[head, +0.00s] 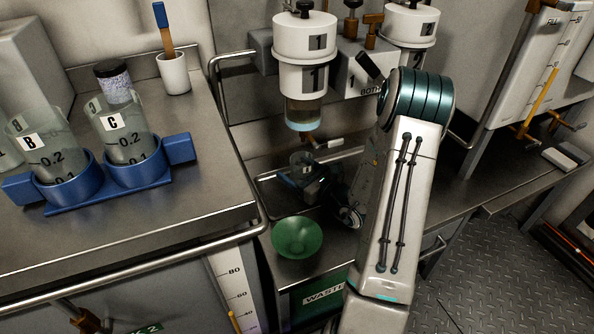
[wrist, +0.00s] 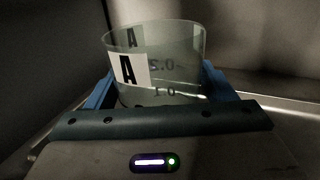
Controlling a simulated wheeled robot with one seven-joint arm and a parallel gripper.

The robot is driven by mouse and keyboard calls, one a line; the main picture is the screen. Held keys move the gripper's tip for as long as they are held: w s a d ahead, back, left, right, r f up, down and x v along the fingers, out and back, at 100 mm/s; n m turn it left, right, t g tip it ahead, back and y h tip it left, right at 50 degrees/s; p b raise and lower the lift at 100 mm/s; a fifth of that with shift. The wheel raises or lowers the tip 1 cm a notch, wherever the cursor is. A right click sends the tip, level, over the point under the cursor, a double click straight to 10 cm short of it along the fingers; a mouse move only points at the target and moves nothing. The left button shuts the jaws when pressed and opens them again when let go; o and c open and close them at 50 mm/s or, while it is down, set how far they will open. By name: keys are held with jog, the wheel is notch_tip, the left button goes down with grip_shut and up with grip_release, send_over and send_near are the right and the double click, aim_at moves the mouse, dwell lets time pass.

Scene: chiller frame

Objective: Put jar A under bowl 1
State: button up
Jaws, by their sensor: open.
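Jar A (wrist: 165,55) is a clear, graduated cup with a white "A" label. It stands upright between the two blue fingers of my gripper (wrist: 158,92) in the wrist view. The fingers are open on either side of it; contact cannot be told. In the head view, jar A (head: 302,159) shows as a small rim beyond my gripper (head: 300,174), low over the metal tray. Bowl 1 (head: 303,113) is the clear bowl with amber liquid below the white housing marked 1. Jar A appears below bowl 1; exact alignment and the jar's base are hidden.
A blue rack (head: 110,190) holds jars B (head: 40,150) and C (head: 122,135) on the left counter. A green funnel-like dish (head: 297,238) sits by the front edge, above the WASTE label. A metal rail (head: 222,85) and the housing marked 2 (head: 408,25) flank the workspace.

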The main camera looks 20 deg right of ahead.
jog(key=shift+r, duration=0.4)
jog(key=p+v, duration=0.3)
jog(key=v, duration=0.9)
jog(key=shift+r, duration=0.15)
